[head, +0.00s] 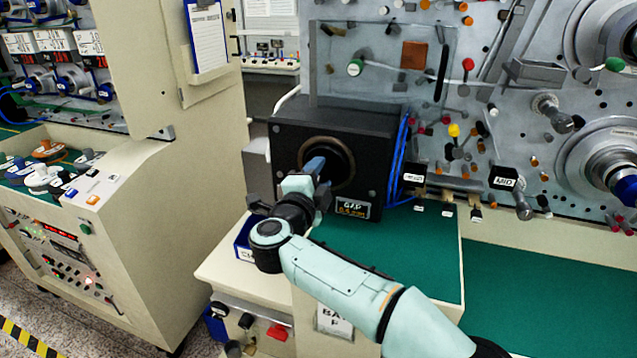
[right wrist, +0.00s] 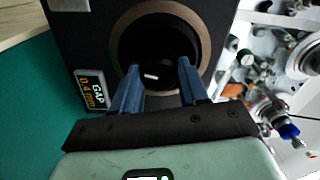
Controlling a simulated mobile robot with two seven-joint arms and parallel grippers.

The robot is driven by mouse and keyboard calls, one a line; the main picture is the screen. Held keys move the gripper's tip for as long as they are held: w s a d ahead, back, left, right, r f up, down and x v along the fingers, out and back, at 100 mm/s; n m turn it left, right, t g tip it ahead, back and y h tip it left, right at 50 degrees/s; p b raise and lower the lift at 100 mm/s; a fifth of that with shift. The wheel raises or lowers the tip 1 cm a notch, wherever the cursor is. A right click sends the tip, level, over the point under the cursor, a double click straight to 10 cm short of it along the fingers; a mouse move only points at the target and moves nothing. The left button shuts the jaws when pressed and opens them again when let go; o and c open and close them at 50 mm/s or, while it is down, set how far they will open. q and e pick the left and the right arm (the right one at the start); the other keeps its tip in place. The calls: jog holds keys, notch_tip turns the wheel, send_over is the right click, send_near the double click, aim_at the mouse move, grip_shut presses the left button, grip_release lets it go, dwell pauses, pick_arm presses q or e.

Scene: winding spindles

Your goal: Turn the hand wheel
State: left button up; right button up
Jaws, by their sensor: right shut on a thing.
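The hand wheel (head: 345,160) is a dark round part with a brown ring on the front of a black box (head: 375,135). In the right wrist view the wheel (right wrist: 160,45) lies straight ahead. My right gripper (head: 319,165) reaches it from the front. Its two blue fingers (right wrist: 158,68) stand apart, one on each side of the wheel's dark middle, and are shut on it. The fingers and my arm hide part of the wheel. A label reading GAP 0.4 mm (head: 354,209) is on the box below the wheel. My left gripper is not in view.
The box stands on a green-topped cabinet (head: 430,255). Blue cables (head: 399,160) hang on its right side. Behind is a grey panel (head: 480,40) with knobs, rollers and spindles. A beige machine (head: 150,215) stands at the left. The green top right of the box is mostly free.

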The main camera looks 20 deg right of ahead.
jog(key=shift+m+b, duration=0.85)
jog(key=shift+m, duration=0.85)
jog(key=o, duration=1.1)
jog(key=shift+c, duration=0.2)
jog(key=b+v, duration=0.1)
jog(key=v, duration=1.2)
jog(key=shift+b, duration=0.4)
jog(key=shift+s+a, duration=0.15)
